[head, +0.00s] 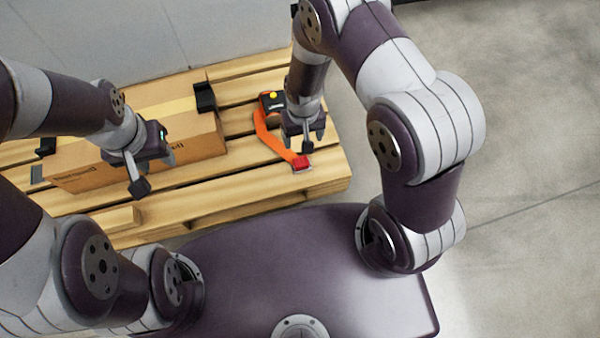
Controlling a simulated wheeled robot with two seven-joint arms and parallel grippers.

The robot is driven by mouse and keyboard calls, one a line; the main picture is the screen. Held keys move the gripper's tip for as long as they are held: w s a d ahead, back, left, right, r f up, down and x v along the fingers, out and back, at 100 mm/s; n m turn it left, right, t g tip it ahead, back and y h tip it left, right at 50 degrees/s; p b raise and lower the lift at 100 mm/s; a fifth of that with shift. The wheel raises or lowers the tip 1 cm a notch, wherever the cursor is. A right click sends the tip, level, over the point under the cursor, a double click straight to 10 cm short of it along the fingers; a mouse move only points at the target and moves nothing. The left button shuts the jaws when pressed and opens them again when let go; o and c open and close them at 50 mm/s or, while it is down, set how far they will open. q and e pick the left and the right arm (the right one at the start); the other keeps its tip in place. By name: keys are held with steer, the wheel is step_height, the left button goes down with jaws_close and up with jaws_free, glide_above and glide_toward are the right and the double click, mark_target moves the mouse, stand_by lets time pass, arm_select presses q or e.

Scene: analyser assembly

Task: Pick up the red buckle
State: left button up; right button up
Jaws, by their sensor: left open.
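The red buckle (301,162) lies on the slats of the wooden pallet, near its front right corner. It sits at the near end of an orange strap (263,132), which runs back to a black part with a yellow button (272,97). My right gripper (305,138) points down just behind the buckle, over the pallet beside the strap. Its fingers look apart and hold nothing that I can see; its height above the slats is hard to tell. My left gripper (153,172) is open and empty, in front of the cardboard box and well left of the buckle.
A taped cardboard box (190,138) lies on the left of the wooden pallet (240,202), with black corner pieces (204,97) at its edges. A grey wall stands behind. Bare concrete floor (540,130) is free on the right.

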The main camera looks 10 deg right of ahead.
mark_target(301, 161)
steer(key=f+b, duration=0.3)
steer(key=f, duration=0.2)
steer(key=f+b, duration=0.3)
steer(key=f, duration=0.2)
steer(key=f+b, duration=0.3)
steer(key=f, duration=0.2)
steer(key=shift+w+a+f+b, duration=0.15)
steer(key=shift+w+b, duration=0.1)
steer(key=shift+b, duration=0.15)
steer(key=shift+r, duration=0.25)
steer(key=c, duration=1.2)
